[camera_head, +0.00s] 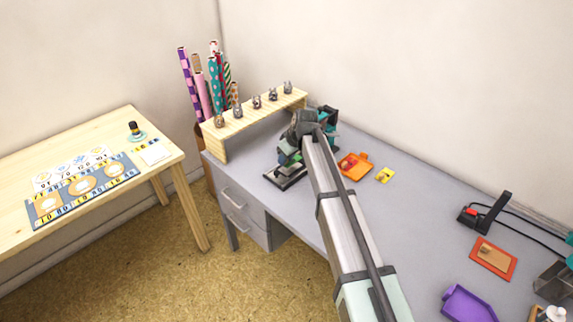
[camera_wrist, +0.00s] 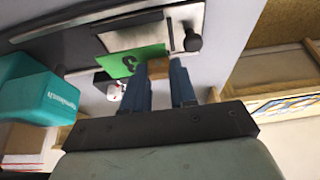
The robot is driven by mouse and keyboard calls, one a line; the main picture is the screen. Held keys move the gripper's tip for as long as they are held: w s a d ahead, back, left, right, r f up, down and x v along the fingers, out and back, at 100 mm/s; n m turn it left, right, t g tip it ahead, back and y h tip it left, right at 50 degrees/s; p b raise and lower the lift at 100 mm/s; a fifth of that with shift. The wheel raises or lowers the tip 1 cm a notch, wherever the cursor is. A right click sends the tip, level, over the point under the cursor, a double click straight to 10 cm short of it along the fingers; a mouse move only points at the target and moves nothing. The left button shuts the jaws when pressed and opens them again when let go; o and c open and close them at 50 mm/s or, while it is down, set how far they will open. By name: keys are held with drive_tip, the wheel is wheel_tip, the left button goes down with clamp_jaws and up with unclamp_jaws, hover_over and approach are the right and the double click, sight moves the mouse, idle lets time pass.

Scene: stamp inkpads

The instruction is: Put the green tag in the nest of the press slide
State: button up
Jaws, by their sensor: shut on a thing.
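The green tag (camera_wrist: 131,62), with a dark mark on its face, is in front of my fingertips in the wrist view. My gripper (camera_wrist: 159,75) is shut on its tan block-like grip (camera_wrist: 158,68), between two dark blue fingers. The press slide (camera_wrist: 131,37) is a pale metal plate with a dark bar and black knob; the tag's edge is over or against its near side. I cannot tell whether it touches. In the head view the slide (camera_head: 285,179) lies at the desk's left front, with a bit of the green tag (camera_head: 297,159) above it. The nest is not clear.
The teal press body (camera_wrist: 45,98) is close on the left in the wrist view. A wooden shelf (camera_head: 258,119) with small figures stands behind. An orange tray (camera_head: 365,160) and a yellow tag (camera_head: 385,175) lie right of my arm.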

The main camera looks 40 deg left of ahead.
sight(286, 165)
drive_tip(key=shift+f, duration=1.6)
drive_tip(key=shift+f, duration=0.15)
drive_tip(key=o, duration=0.5)
drive_tip(key=shift+o, duration=0.2)
drive_tip(key=v, duration=1.2)
